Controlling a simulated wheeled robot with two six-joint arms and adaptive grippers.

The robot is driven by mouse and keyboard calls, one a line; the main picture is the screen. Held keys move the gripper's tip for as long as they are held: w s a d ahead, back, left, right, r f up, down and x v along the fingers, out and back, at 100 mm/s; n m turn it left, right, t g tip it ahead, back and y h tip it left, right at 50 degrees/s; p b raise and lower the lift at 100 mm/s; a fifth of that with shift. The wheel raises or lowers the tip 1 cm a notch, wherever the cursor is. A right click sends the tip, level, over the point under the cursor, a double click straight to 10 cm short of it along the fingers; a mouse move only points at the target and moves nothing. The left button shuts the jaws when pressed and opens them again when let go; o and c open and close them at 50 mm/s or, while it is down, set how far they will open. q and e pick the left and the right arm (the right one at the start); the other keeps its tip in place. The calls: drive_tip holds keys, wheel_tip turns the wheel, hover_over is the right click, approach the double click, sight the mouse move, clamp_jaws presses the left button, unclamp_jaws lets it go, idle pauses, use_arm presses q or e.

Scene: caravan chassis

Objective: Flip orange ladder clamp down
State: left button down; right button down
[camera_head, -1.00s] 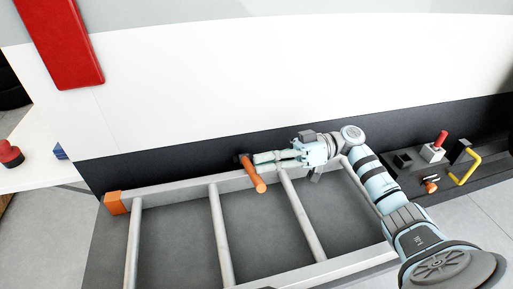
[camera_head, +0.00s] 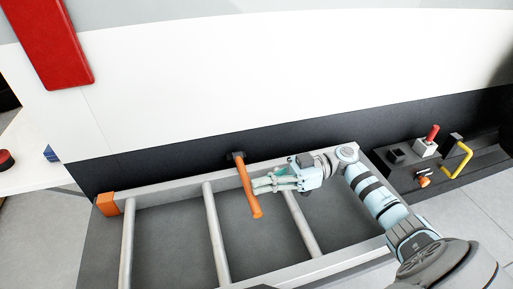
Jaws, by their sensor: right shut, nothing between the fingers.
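The orange ladder clamp (camera_head: 249,190) is a lever hinged at a dark pivot on the ladder's upper rail. It hangs from the pivot toward the near side, over the gap between two rungs. The grey ladder (camera_head: 165,194) lies flat below it. My right gripper (camera_head: 256,186) is shut with nothing between its fingers, its tips just right of the lever and very close to it; I cannot tell whether they touch. My left gripper is not in view.
A white and black caravan wall (camera_head: 250,90) rises behind the ladder. An orange end cap (camera_head: 107,204) is on the ladder's left corner. At the right stand a red-handled switch (camera_head: 431,134) and a yellow handle (camera_head: 457,162). A red panel (camera_head: 50,42) is upper left.

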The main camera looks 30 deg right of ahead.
drive_tip(key=shift+r, duration=0.1)
drive_tip(key=s+d+r, duration=0.1)
drive_tip(key=d+r, duration=0.1)
drive_tip(key=d, duration=0.3)
drive_tip(key=s+d+r+p, duration=0.1)
drive_tip(key=d+r, duration=0.1)
drive_tip(key=d, duration=0.3)
drive_tip(key=shift+s+d, duration=0.25)
drive_tip(key=shift+s, duration=0.05)
drive_tip(key=shift+a, duration=0.15)
